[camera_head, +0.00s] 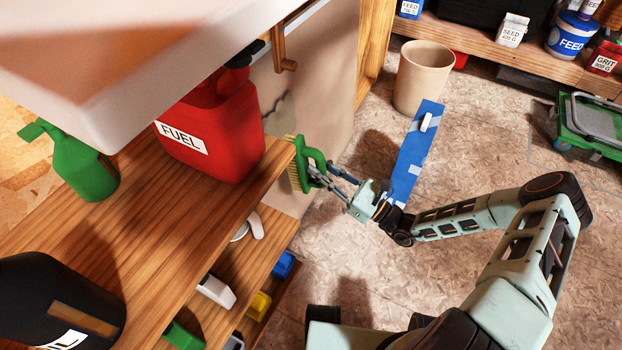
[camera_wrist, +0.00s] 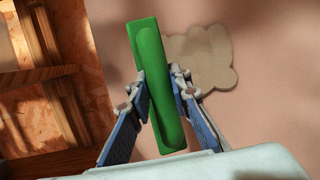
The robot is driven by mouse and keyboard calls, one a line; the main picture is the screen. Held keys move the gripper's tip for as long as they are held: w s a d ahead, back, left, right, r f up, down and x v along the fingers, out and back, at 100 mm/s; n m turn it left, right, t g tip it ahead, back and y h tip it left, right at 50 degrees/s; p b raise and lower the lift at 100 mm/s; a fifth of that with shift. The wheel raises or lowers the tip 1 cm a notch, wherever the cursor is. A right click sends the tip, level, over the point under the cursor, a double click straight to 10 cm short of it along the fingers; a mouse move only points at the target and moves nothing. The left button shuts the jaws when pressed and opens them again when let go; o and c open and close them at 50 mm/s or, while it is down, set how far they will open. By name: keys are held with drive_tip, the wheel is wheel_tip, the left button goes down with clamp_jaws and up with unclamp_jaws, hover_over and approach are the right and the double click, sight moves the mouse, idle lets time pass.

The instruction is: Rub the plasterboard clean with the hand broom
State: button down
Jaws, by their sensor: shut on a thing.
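My gripper (camera_head: 330,178) is shut on the green hand broom (camera_head: 312,160), which has pale yellowish bristles facing the plasterboard. The plasterboard (camera_head: 318,75) is a beige upright panel behind the shelf unit. A darker grey-beige smudge shows on it in the wrist view (camera_wrist: 205,60), right of the broom, and part of it also shows in the head view beside the red can. In the wrist view the broom (camera_wrist: 158,85) stands nearly upright between both fingers and hides part of the board. I cannot tell whether the bristles touch the board.
A wooden shelf unit (camera_head: 150,235) stands close on the left, bearing a red fuel can (camera_head: 215,125), a green spray bottle (camera_head: 85,165) and a black container (camera_head: 55,300). A beige bin (camera_head: 425,75) and a blue strip (camera_head: 415,150) are on the floor. Floor to the right is mostly free.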

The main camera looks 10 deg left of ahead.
drive_tip(key=shift+w+a+f+m+t+b, duration=0.25)
drive_tip(key=shift+w+f+m+t+b, duration=0.15)
drive_tip(key=shift+f+t, duration=0.2)
drive_tip(key=shift+w+a+f+m+t+b, duration=0.25)
drive_tip(key=shift+w+f+m+t+b, duration=0.1)
drive_tip(key=shift+f+t, duration=0.25)
drive_tip(key=shift+w+a+f+b, duration=0.1)
drive_tip(key=shift+w+a+b, duration=0.15)
drive_tip(key=shift+a, duration=0.7)
drive_tip(key=shift+w+a+f+b, duration=0.1)
drive_tip(key=shift+w+a, duration=0.25)
drive_tip(key=shift+a, duration=0.6)
drive_tip(key=shift+w+a+b, duration=0.2)
drive_tip(key=shift+w+a, duration=0.1)
drive_tip(key=shift+a, duration=0.65)
drive_tip(key=shift+w+a, duration=0.25)
drive_tip(key=shift+a, duration=0.35)
drive_tip(key=shift+w+a, duration=0.2)
drive_tip(key=shift+a, duration=0.35)
